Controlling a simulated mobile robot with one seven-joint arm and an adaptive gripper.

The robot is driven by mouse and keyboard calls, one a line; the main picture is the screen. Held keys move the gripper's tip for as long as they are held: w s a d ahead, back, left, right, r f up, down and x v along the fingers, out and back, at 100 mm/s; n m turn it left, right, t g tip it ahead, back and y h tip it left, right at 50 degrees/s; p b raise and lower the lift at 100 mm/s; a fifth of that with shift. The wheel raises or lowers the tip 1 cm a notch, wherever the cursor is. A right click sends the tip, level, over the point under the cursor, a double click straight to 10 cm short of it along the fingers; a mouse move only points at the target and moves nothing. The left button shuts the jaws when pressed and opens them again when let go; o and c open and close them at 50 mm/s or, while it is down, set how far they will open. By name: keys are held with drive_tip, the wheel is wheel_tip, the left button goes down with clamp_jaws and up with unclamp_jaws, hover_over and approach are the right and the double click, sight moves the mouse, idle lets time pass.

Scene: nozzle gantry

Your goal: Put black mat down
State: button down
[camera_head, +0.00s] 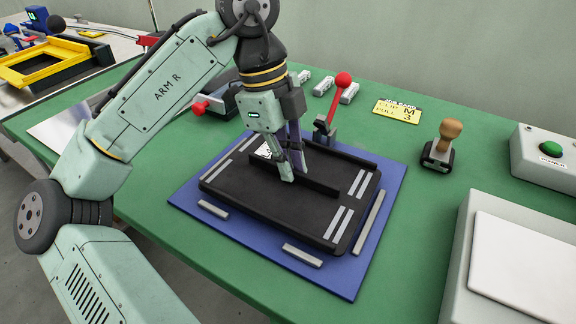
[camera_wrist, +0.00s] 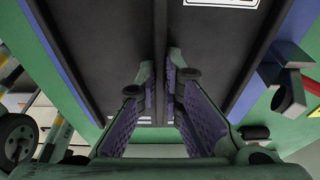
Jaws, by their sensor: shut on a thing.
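The black mat (camera_head: 265,203) is a dark rectangular plate with raised edges, pale stripes near its ends and a ridge across its middle. It lies flat over the blue plate (camera_head: 350,285), which has short grey bars around its edges. My gripper (camera_head: 287,178) points down and is shut on the mat's middle ridge. In the wrist view, the purple finger pads (camera_wrist: 168,102) close on both sides of the ridge (camera_wrist: 160,50). I cannot tell whether the mat touches the blue plate or is slightly above it.
A red-knobbed lever (camera_head: 340,82) stands behind the mat. A wooden-handled stamp (camera_head: 442,145) and a yellow card (camera_head: 398,110) are to the right. A green-button box (camera_head: 548,150) and a grey-white box (camera_head: 520,260) are at the right edge. Green table is clear between.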

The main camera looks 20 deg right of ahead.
sight(273, 162)
drive_tip(key=shift+f, duration=0.6)
drive_tip(key=shift+f, duration=0.1)
drive_tip(key=c, duration=1.7)
unclamp_jaws()
drive_tip(key=p+v, duration=0.1)
drive_tip(key=v, duration=1.1)
drive_tip(key=shift+s, duration=0.1)
